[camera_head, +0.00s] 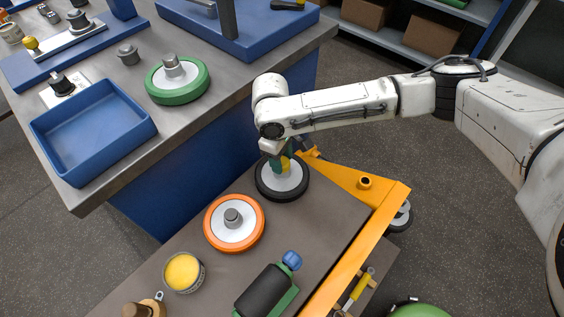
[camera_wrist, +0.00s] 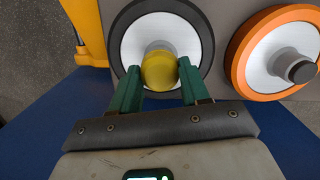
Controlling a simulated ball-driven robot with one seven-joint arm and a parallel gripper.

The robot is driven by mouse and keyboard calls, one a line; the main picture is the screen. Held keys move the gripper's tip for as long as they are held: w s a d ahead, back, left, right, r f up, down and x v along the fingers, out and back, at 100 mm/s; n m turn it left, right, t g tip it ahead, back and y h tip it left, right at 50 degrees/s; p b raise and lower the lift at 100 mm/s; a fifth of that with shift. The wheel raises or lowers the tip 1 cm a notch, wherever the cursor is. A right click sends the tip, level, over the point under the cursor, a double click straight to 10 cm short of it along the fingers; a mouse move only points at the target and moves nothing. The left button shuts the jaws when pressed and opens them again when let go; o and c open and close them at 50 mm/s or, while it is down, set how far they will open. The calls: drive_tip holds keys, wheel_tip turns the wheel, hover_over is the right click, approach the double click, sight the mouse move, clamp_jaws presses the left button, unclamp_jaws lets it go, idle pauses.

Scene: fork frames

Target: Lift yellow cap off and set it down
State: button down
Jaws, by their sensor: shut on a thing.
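The yellow cap (camera_wrist: 159,71) is between the two green fingers of my gripper (camera_wrist: 160,77), which is shut on it. Behind the cap in the wrist view is the grey hub of a black-rimmed wheel (camera_wrist: 124,34); I cannot tell whether the cap still touches it. In the head view the cap (camera_head: 285,165) shows small and partly hidden under my gripper (camera_head: 281,162), over the same black-rimmed wheel (camera_head: 262,188) on the cart top (camera_head: 325,215).
An orange wheel (camera_head: 212,236) lies close beside the black one. A tin with yellow contents (camera_head: 183,272) and a dark cylinder on a green base (camera_head: 262,290) are nearer. The cart's yellow frame (camera_head: 345,272) borders the right. A workbench holds a blue tray (camera_head: 95,130) and green wheel (camera_head: 178,80).

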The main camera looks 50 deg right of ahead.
drive_tip(key=shift+r, duration=0.15)
drive_tip(key=shift+r+p, duration=4.4)
drive_tip(key=shift+p, duration=0.3)
